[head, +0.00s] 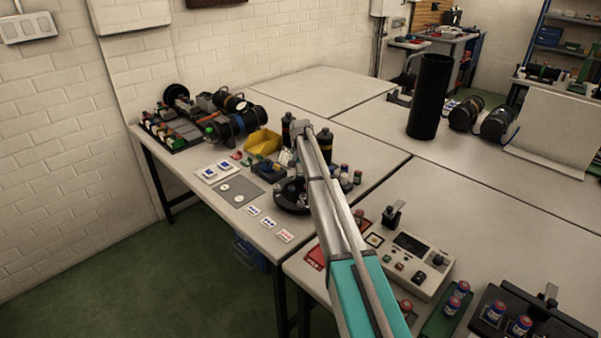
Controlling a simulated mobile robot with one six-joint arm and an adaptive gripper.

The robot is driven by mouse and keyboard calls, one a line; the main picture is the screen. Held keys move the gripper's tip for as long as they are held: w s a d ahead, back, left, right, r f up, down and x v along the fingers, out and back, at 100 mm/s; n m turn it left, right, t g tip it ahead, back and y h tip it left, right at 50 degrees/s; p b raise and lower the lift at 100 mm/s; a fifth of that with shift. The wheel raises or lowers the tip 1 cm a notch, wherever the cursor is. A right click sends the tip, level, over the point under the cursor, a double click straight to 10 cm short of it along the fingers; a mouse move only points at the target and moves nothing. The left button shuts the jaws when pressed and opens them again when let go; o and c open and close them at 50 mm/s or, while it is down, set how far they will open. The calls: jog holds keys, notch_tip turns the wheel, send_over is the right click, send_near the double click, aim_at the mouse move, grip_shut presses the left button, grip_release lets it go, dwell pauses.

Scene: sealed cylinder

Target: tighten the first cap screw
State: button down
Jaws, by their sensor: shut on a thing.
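My arm reaches in from the bottom of the head view to the far table, and its wrist end (302,129) is above the work area. My gripper is hidden behind my own arm, so its fingers and anything in them do not show. A round black part (290,197), possibly the cylinder's end or its fixture, sits on the table just left of my arm, which partly covers it. The cap screws are too small or hidden to make out.
A yellow bin (263,142) and a grey mat (237,190) with small discs lie left of the work. Two dark canisters flank my wrist. A grey control box (411,265) stands right of my arm. A tall black tube (430,97) stands on the back table.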

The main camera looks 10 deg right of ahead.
jog(key=m, duration=0.3)
jog(key=shift+w+m, duration=0.1)
jog(key=shift+m, duration=0.3)
jog(key=shift+a+m, duration=0.1)
jog(key=shift+m, duration=1.8)
jog(key=shift+c, duration=1.9)
grip_release()
jog(key=shift+r, duration=0.1)
jog(key=shift+n, duration=0.4)
